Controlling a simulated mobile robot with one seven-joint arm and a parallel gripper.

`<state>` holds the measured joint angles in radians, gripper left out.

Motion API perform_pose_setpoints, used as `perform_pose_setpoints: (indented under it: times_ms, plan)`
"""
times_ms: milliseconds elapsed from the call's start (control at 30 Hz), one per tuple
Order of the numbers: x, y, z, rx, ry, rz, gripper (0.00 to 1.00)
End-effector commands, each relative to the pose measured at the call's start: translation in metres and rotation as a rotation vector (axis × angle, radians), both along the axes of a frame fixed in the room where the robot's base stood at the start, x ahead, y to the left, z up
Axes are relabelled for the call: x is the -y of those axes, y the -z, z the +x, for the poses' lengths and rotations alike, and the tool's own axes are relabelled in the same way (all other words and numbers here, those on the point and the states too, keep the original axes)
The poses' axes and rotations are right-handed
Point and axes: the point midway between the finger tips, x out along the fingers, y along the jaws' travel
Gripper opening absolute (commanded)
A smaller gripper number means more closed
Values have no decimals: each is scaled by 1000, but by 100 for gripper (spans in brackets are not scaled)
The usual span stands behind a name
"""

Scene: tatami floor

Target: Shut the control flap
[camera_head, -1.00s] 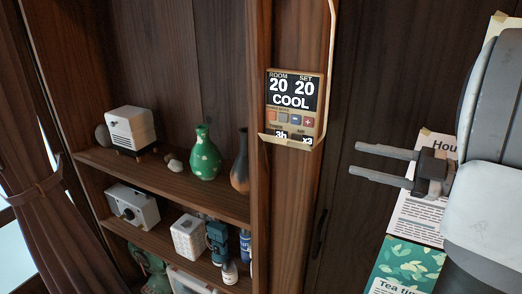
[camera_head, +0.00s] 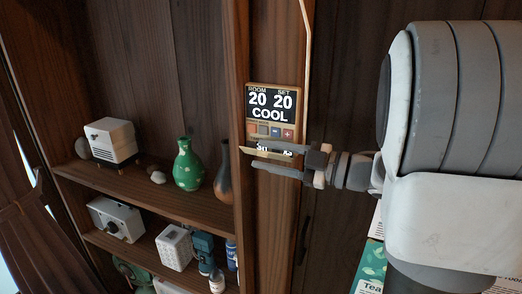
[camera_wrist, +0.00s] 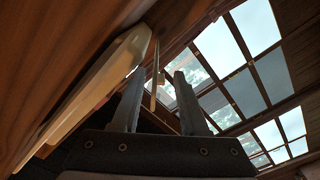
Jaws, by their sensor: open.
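The wall control panel (camera_head: 271,104) shows "ROOM 20, SET 20, COOL" above a row of small buttons. Its beige control flap (camera_head: 262,155) juts out from the panel's lower edge, open, and is partly covered by my fingers. My gripper (camera_head: 262,157) is open at the panel's bottom, reaching in from the right, with one finger above the other. In the wrist view, the panel (camera_wrist: 98,88) runs along the left as a pale edge-on slab. The thin flap (camera_wrist: 154,82) stands edge-on in the gap between my gripper's fingers (camera_wrist: 158,76). I cannot tell whether either finger touches it.
The panel is on a wooden post beside a shelf (camera_head: 150,187). A green vase (camera_head: 187,166) and a brown vase (camera_head: 223,178) stand on that shelf, left of the panel. A pale cable (camera_head: 307,40) runs up from the panel. Posters (camera_head: 371,268) show behind my arm.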

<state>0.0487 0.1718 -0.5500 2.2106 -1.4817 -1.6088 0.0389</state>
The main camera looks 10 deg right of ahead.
Motion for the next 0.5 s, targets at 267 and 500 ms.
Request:
perform_pose_setpoints:
  times_ms: [267, 500]
  plan:
    - [-15, 0, 11, 0, -1, -1, 44]
    - [-15, 0, 11, 0, -1, -1, 40]
